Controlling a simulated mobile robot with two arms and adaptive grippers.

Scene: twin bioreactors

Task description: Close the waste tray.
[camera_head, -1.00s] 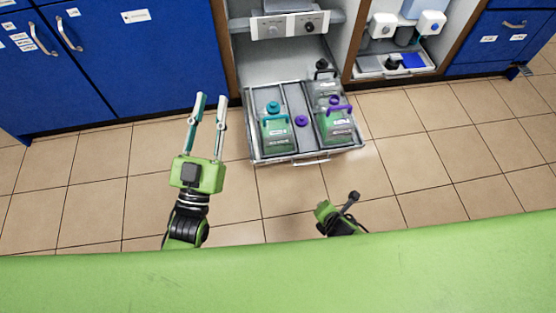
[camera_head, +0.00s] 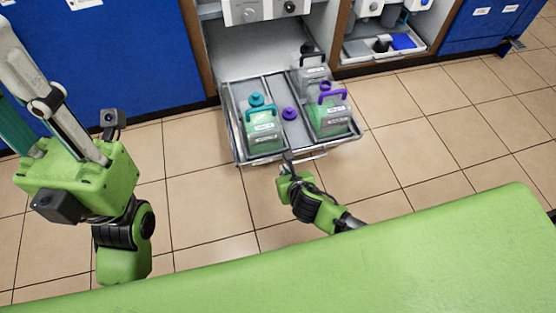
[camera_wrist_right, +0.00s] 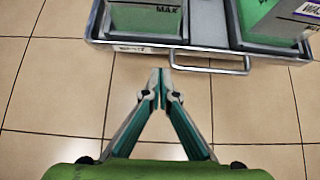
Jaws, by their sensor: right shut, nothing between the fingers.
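The waste tray (camera_head: 240,155) is pulled out from the cabinet bay in the head view, a grey metal drawer with a bar handle (camera_head: 308,156) along its front. It carries a teal-capped bottle (camera_head: 263,128), a purple-handled bottle (camera_head: 330,118) and a black-capped one (camera_head: 311,75) behind. My right gripper (camera_head: 288,158) is shut and empty by the tray front. In the right wrist view its joined tips (camera_wrist_right: 161,76) point at the tray front (camera_wrist_right: 130,47), left of and short of the handle (camera_wrist_right: 212,70). My left gripper (camera_head: 22,85) is open at the left, its tips partly cut off.
A loose purple cap (camera_head: 290,114) lies on the tray's middle strip. Blue cabinets (camera_head: 130,60) stand to the left, and a neighbouring bay with a grey tray (camera_head: 380,46) to the right. Tiled floor (camera_head: 430,150) is clear right of the tray.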

